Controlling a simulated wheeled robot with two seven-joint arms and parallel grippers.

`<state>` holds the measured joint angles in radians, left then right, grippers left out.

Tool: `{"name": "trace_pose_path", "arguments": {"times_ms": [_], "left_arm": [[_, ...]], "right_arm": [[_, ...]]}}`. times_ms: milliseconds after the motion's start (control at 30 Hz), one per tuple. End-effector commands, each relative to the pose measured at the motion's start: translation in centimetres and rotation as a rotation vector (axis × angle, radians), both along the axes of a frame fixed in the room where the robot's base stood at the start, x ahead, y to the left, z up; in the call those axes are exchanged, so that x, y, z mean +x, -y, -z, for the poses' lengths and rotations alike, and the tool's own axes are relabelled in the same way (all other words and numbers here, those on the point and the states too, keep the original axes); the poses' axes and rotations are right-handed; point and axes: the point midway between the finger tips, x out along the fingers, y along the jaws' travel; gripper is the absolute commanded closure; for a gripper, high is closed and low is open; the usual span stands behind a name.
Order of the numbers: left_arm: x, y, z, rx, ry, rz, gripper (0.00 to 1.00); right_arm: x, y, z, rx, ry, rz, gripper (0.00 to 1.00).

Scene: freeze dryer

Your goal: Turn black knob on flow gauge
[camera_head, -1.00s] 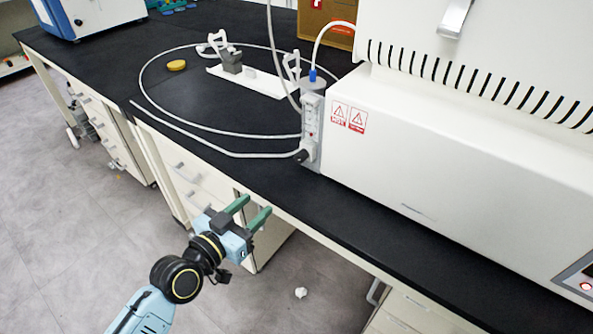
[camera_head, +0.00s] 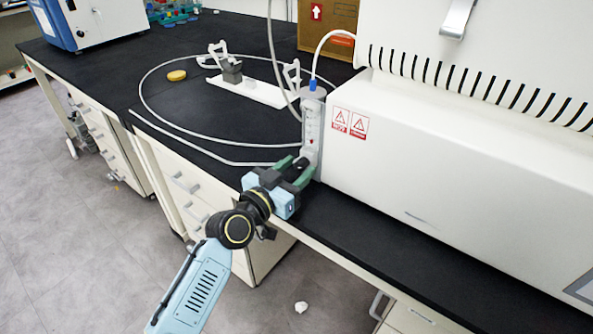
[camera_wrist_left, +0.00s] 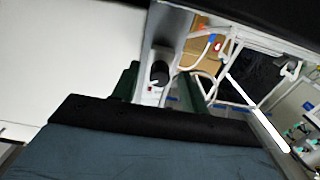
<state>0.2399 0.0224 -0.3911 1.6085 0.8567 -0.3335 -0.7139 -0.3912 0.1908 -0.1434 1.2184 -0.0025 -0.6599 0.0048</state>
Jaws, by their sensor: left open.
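The flow gauge (camera_head: 312,125) is a clear upright block with a blue fitting on top, at the left end of the white machine. My left gripper (camera_head: 297,168) is open at the gauge's lower end, its green fingers pointing at it. In the head view the fingers hide most of the knob. In the left wrist view the black knob (camera_wrist_left: 159,72) shows between the two open green fingers (camera_wrist_left: 160,85). I cannot tell whether the fingers touch it. My right gripper is not in view.
The white machine (camera_head: 440,170) fills the right side of the black bench (camera_head: 400,255). A white hose (camera_head: 190,137) loops over the bench left of the gauge. A white stand with clamps (camera_head: 250,92) and a yellow disc (camera_head: 176,75) lie farther back.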

Motion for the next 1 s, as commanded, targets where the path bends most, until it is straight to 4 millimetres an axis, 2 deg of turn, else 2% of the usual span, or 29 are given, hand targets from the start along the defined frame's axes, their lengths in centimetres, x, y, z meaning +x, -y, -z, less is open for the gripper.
{"name": "trace_pose_path", "arguments": {"times_ms": [367,700,1000], "left_arm": [[0.43,0.33,-0.02,0.0,0.0,0.0,0.57],[0.41,0.31,0.0,0.001,-0.001,0.0,1.0],[0.39,0.31,-0.01,-0.031,-0.024,0.0,1.0]], "right_arm": [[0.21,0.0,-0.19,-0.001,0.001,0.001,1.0],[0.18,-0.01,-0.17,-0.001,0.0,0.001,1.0],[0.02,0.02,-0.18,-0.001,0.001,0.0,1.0]]}}
